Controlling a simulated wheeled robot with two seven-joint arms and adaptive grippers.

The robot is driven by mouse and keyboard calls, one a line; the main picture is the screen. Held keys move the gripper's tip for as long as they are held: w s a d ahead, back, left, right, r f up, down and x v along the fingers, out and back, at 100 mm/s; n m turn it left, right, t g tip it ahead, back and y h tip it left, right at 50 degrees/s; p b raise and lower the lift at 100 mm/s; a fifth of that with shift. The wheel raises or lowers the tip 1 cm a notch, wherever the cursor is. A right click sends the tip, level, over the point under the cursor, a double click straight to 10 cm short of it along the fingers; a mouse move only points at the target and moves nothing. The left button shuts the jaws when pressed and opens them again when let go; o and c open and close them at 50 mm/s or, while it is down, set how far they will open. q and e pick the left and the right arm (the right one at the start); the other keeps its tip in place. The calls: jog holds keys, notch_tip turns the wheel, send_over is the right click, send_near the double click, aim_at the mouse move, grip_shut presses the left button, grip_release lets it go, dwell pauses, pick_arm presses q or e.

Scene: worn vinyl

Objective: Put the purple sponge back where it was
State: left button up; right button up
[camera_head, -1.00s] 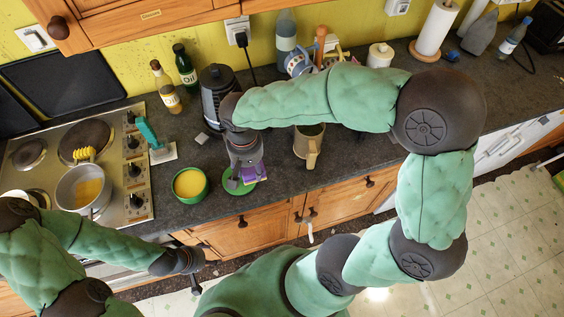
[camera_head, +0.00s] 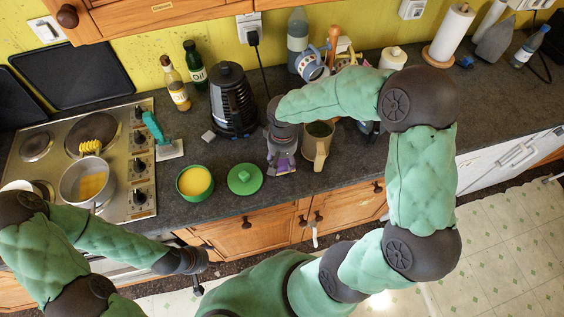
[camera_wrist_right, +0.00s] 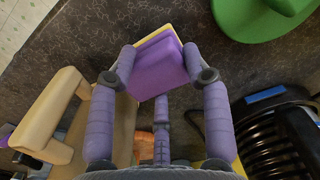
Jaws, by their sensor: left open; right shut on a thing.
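The purple sponge (camera_head: 283,161) is held in my right gripper (camera_head: 282,169) over the counter, between the green lid (camera_head: 245,178) and the beige mug (camera_head: 318,150). In the right wrist view the sponge (camera_wrist_right: 156,67) is purple with a yellow layer on its far side. It sits between the two fingers of the right gripper (camera_wrist_right: 165,63), which are shut on it. Whether it touches the counter I cannot tell. My left gripper (camera_head: 198,282) is low at the left, in front of the counter edge, open and away from the sponge.
A green bowl with yellow contents (camera_head: 195,182) stands left of the lid. A black kettle-like appliance (camera_head: 232,100) is behind. The stove holds a pan (camera_head: 85,182) with a yellow utensil. The beige mug stands close on the right of my right gripper.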

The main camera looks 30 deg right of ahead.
aim_at(282, 161)
jog(key=shift+f, duration=0.6)
jog(key=shift+f, duration=0.1)
jog(key=o, duration=1.4)
jog(key=shift+f, duration=0.1)
jog(key=shift+o, duration=0.2)
jog(key=shift+w+r, duration=0.1)
jog(key=shift+r, duration=0.45)
notch_tip(282, 161, up, 11)
jog(key=p, duration=0.2)
jog(key=shift+r, duration=0.15)
